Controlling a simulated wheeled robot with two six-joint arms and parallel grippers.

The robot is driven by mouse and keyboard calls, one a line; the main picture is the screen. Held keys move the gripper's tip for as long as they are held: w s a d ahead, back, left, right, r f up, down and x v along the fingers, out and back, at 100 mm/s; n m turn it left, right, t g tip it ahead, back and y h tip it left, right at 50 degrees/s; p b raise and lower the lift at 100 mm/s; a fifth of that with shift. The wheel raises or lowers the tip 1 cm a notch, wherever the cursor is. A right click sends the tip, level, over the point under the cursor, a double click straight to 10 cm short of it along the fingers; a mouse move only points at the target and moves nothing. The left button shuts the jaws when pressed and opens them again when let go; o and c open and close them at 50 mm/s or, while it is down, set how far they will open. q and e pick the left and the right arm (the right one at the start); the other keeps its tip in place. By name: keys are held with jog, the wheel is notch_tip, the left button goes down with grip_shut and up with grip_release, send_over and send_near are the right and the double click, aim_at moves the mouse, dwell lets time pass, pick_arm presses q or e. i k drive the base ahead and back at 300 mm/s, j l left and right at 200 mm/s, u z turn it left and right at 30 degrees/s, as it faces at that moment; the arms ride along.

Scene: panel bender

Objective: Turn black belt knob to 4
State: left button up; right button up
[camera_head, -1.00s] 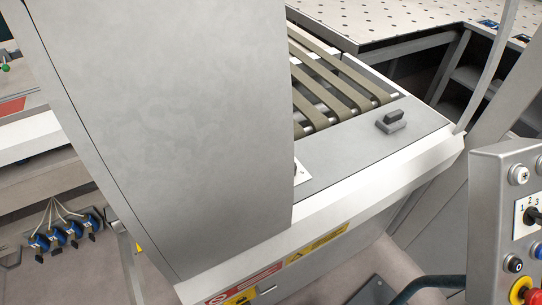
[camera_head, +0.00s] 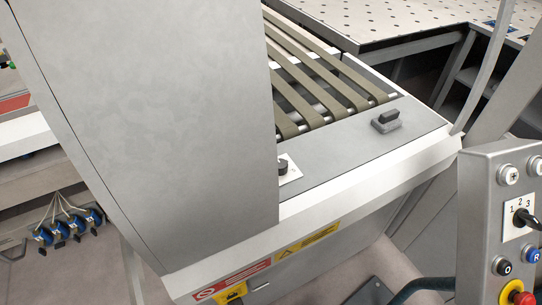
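A small black knob (camera_head: 283,166) on a white plate (camera_head: 291,172) shows at the right edge of a large grey panel, which hides part of it. Its markings cannot be read. Another black rotary switch (camera_head: 523,217) sits on the control box at the right, on a white plate marked 1, 2, 3; its pointer points to the lower right. Neither of my grippers is in view.
The large grey panel (camera_head: 150,130) fills the left and hides part of the machine. Olive belts (camera_head: 312,87) run behind the machine's flat top. A dark block (camera_head: 386,120) sits on that top. The grey control box (camera_head: 480,220) stands at the right.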

aim_at(283, 164)
jog(key=j+u, duration=0.15)
jog(key=k+j, duration=0.1)
jog(key=j, duration=0.45)
jog(key=k+j+u, duration=0.15)
jog(key=j, duration=0.4)
